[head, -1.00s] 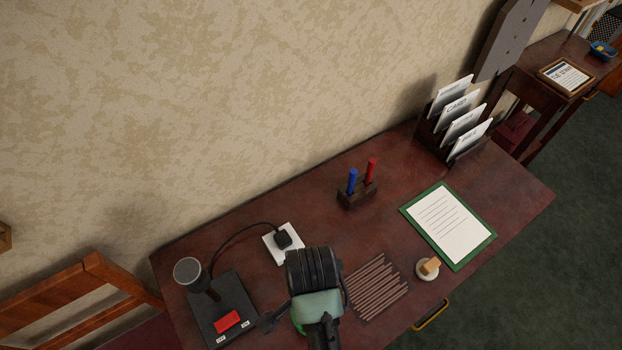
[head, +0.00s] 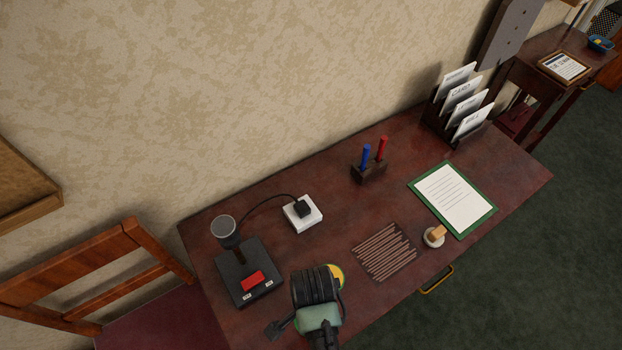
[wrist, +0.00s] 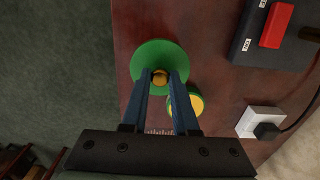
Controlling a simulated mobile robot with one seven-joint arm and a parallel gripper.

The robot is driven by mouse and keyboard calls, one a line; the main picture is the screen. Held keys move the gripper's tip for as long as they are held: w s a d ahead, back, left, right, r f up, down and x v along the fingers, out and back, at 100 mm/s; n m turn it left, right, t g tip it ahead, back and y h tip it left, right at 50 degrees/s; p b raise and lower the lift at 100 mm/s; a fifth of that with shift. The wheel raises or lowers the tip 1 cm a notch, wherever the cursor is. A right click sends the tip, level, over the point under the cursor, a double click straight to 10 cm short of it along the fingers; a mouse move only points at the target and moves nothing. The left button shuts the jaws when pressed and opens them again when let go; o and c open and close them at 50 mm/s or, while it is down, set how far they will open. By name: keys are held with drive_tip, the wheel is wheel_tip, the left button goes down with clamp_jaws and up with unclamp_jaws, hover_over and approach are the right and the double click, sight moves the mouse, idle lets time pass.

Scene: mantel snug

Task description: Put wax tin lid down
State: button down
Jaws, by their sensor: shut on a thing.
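The wax tin lid (wrist: 152,52) is a green disc with a small brass-coloured knob. In the wrist view my gripper (wrist: 160,78) is shut on that knob. The lid looks larger than the tin, so it seems held above the table. The open wax tin (wrist: 197,104), green-rimmed with yellow inside, is just right of the fingers, partly covered by one.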

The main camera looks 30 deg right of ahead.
drive_tip(key=shift+f, duration=1.9)
drive_tip(key=shift+f, duration=0.2)
drive_tip(key=c, duration=0.7)
unclamp_jaws()
drive_tip(key=shift+r, duration=0.1)
